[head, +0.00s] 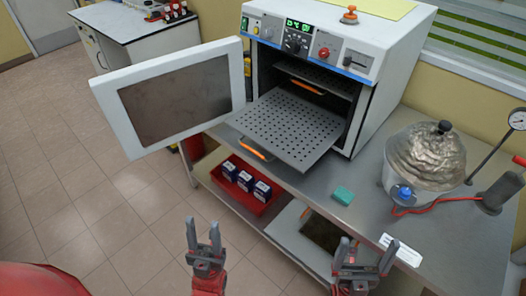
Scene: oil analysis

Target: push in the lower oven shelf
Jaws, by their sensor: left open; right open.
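The white oven (388,45) stands on the metal bench with its door (172,95) swung open to the left. The perforated lower shelf (290,122) is pulled out toward me and sticks out of the oven front. An orange handle (256,150) is on its front edge. The upper shelf (318,77) is inside the oven, with an orange strip at its front. My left gripper (204,232) is open and empty, below and in front of the lower shelf. My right gripper (363,254) is open and empty, further right, near the bench's front edge. Neither touches the shelf.
A metal vessel (428,158) with a lid, gauge and red hose stands on the bench at right. A teal block (343,196) lies near the bench edge. A red tray (238,192) with small boxes is on the under-shelf.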

